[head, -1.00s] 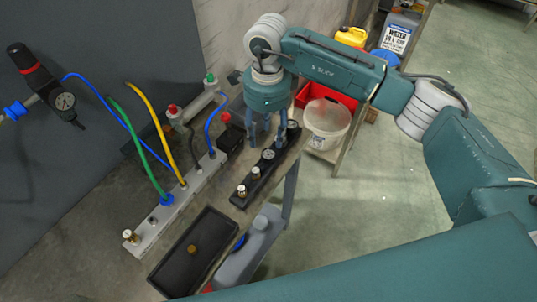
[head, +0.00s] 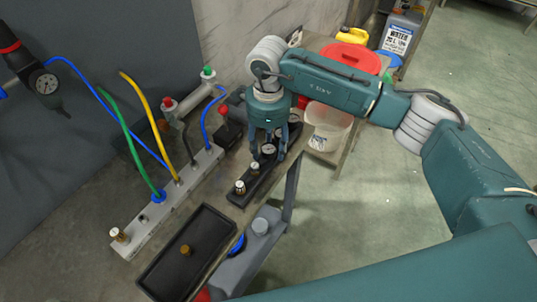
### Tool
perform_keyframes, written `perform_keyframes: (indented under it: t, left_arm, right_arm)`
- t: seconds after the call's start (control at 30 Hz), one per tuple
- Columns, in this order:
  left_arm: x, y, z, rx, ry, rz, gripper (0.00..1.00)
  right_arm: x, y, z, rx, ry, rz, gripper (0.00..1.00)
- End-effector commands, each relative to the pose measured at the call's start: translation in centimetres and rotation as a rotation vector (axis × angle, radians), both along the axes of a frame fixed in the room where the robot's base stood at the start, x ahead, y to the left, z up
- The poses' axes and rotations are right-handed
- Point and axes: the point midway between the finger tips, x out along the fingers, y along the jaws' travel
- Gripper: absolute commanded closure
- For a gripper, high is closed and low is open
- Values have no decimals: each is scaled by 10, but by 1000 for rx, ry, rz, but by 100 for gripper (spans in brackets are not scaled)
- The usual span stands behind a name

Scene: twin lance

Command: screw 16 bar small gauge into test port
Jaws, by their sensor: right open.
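The black gauge rack (head: 262,182) lies on the bench, holding brass-stemmed fittings and a small round gauge (head: 268,149). My right gripper (head: 267,153) points down over the far part of the rack, open, with its fingers around or just beside that gauge. I cannot tell whether they touch it. Which one is the test port is unclear. My left gripper is not in view.
A black tray (head: 158,279) with a brass piece (head: 185,250) sits at the bench's near edge. Blue, green and yellow hoses rise from the manifold. A white bucket (head: 327,128) stands beyond the gripper.

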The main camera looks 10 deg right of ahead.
Motion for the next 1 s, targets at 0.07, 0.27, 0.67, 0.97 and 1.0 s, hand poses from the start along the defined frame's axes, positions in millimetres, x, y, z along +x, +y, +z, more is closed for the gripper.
perform_keyframes:
  t: [0.07, 0.27, 0.67, 0.97, 1.0]
  left_arm:
    - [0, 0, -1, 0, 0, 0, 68]
    - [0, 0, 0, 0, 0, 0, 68]
    - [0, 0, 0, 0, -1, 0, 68]
    - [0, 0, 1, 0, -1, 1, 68]
    - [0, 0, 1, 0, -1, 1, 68]
  right_arm:
    - [0, 0, -1, 0, -1, 0, 52]
    - [0, 0, 0, 0, 0, 0, 56]
    - [0, 0, 1, 0, -1, -1, 98]
    - [0, 0, 7, 0, -1, -1, 98]
    - [0, 0, 7, 0, -1, -1, 98]
